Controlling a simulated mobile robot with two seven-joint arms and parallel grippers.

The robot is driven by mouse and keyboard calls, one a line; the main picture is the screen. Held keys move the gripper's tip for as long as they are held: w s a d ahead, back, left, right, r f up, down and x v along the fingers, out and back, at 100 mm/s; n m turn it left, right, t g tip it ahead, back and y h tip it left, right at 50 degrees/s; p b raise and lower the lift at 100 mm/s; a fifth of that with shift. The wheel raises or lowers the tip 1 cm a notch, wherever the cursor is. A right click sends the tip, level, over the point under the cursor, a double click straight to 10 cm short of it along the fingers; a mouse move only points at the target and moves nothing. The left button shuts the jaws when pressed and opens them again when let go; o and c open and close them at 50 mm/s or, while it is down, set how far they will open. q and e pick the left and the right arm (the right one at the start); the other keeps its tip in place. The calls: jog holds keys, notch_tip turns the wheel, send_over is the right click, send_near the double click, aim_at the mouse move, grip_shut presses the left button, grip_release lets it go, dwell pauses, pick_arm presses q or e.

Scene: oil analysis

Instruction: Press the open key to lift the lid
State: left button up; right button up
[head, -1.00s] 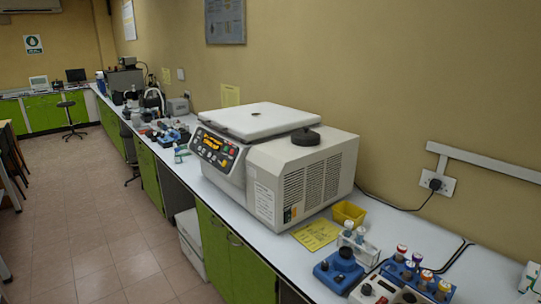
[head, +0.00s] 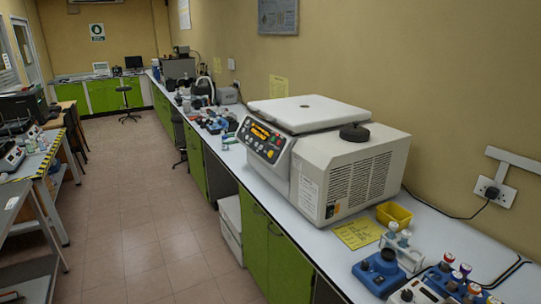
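A large beige and grey centrifuge (head: 345,180) stands on the white bench along the right wall. Its flat white lid (head: 294,111) lies level on top and looks closed. The control panel (head: 262,140) is on the front left face, dark, with a lit orange display and small coloured keys. The key labels are too small to read, so I cannot tell which is the open key. Neither of my grippers shows in the head view.
The bench (head: 341,262) also holds a yellow bin (head: 394,214), a yellow sheet (head: 359,233), a blue device (head: 379,270) and capped vials at the front right. Tiled floor (head: 150,215) lies open left of the green cabinets. Tables stand at the far left.

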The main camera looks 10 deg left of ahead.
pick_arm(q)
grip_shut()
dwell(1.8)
